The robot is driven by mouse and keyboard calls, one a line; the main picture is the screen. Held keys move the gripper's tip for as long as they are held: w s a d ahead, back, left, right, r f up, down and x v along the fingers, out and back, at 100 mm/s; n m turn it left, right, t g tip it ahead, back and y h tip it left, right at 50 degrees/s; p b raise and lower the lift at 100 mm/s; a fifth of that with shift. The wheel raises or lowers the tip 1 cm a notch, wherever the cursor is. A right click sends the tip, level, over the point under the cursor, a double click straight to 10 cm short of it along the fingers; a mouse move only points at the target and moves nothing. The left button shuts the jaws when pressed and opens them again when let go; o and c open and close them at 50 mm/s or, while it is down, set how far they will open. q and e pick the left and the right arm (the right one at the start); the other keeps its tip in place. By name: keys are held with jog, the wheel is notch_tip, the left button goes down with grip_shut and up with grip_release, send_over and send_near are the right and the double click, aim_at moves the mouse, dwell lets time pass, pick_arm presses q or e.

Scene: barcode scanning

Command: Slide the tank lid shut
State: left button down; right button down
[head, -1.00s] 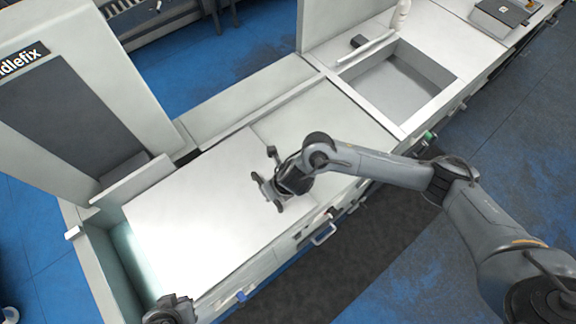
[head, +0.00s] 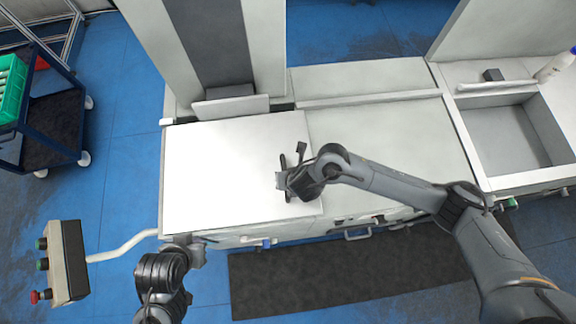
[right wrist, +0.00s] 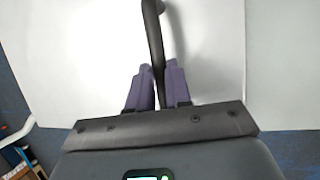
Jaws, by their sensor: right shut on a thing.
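The tank lid (head: 225,170) is a flat white panel at the left of the long white counter. It reaches the counter's left edge, and no opening shows beside it in the head view. My right gripper (head: 288,180) is at the lid's right part. In the right wrist view its purple fingers (right wrist: 157,85) are shut on a dark curved handle (right wrist: 152,30), which stands over the white lid surface. My left gripper (head: 194,252) is at the counter's front left, apart from the lid; its fingers are too unclear to tell open from shut.
A sink basin (head: 505,135) is at the right. A tall white machine (head: 265,50) stands behind the lid. A control box (head: 66,262) on a bent arm stands at the lower left, and a cart with a green crate (head: 12,88) is at the far left.

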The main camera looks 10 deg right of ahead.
jog(key=shift+a, duration=0.15)
jog(key=c, duration=1.3)
grip_release()
jog(key=shift+a, duration=0.1)
jog(key=shift+o, duration=1.2)
jog(key=shift+a, duration=0.1)
pick_arm(q)
jog(key=shift+a, duration=0.35)
pick_arm(e)
jog(key=shift+r, duration=0.1)
pick_arm(q)
jog(key=shift+d+r+p, duration=0.1)
jog(key=shift+r+p, duration=2.3)
pick_arm(e)
jog(key=v, duration=1)
jog(key=shift+d+r, duration=0.25)
jog(key=shift+d, duration=0.05)
jog(key=shift+s, duration=0.15)
